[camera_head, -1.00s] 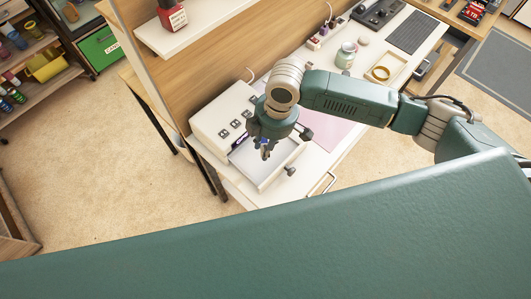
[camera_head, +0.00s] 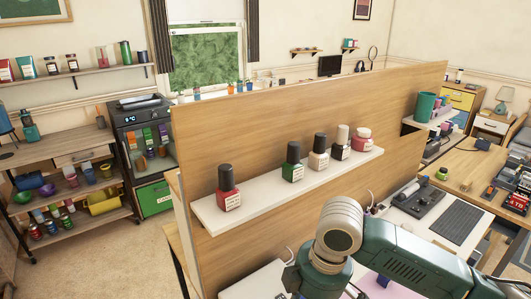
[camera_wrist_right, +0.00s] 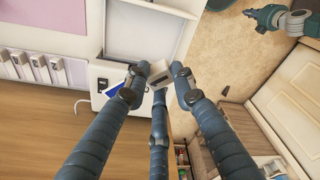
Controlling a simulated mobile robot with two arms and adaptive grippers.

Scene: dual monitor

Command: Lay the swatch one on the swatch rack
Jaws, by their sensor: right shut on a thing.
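In the right wrist view, the fingers of my right gripper (camera_wrist_right: 158,80) close on a small grey-white piece with a dark mark, seemingly swatch one (camera_wrist_right: 160,70). The fingertips hide part of it. A white unit with a row of several dark-marked tabs, apparently the swatch rack (camera_wrist_right: 31,53), is at the left, apart from the gripper. In the head view, my right wrist is at the bottom and its fingertips are cut off. My left gripper (camera_wrist_right: 260,17) appears small at the wrist view's upper right; its fingers are too small to judge.
An open white drawer (camera_wrist_right: 150,32) lies beyond the fingers in the wrist view. In the head view, a wooden panel (camera_head: 270,125) carries a white shelf (camera_head: 262,200) with several polish bottles above the desk. A control box (camera_head: 418,203) and dark mat (camera_head: 456,223) lie right.

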